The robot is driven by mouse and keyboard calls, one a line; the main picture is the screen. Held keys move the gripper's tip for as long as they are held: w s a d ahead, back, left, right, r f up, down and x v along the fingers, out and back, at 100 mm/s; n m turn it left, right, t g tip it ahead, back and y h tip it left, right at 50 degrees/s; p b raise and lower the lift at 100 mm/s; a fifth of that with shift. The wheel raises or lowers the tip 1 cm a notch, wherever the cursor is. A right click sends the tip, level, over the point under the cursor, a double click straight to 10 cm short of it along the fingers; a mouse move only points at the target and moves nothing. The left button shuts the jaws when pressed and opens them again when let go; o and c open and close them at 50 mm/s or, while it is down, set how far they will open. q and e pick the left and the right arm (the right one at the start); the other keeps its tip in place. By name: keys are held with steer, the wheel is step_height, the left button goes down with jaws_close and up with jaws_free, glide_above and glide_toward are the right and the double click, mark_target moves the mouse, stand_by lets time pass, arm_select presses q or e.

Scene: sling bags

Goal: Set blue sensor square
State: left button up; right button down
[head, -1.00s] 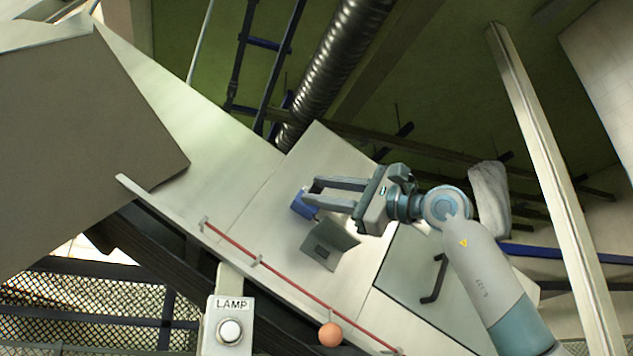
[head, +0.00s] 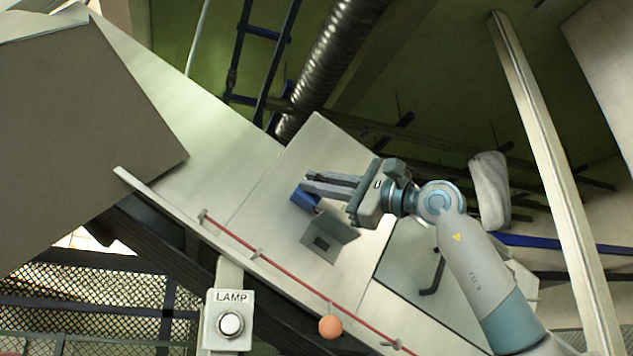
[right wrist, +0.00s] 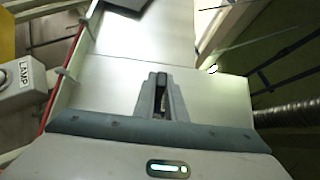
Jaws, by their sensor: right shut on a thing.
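The blue sensor (head: 302,200) is a small blue block on the pale sloping panel, in the middle of the head view. My right gripper (head: 308,184) reaches in from the right, with its fingers close together and shut on the sensor. The fingers cover part of it. In the right wrist view the gripper (right wrist: 162,82) shows its fingers nearly together, with a dark bit between the tips; its colour is hard to tell. A grey angled bracket (head: 322,242) with a dark square patch stands just below the sensor in the head view. My left gripper is out of view.
A red cord (head: 278,270) runs along the panel's lower edge, with an orange ball (head: 330,327) hanging from it. A LAMP button box (head: 229,322) stands below. A large brown-grey box (head: 85,140) fills the left. A black handle (head: 434,275) is under my right arm.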

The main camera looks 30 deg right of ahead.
steer(key=shift+s+d+f+n+y, duration=0.1)
steer(key=shift+s+n+y, duration=0.15)
steer(key=shift+y, duration=0.25)
steer(key=c, duration=1.8)
jaws_free()
steer(key=shift+s+d+f+b, duration=0.3)
steer(key=shift+s, duration=0.2)
steer(key=b+v, duration=0.5)
steer(key=v, duration=1.1)
steer(key=shift+r+b, duration=0.25)
steer(key=shift+b, duration=0.15)
steer(key=shift+s+d, duration=0.1)
steer(key=shift+d, duration=0.05)
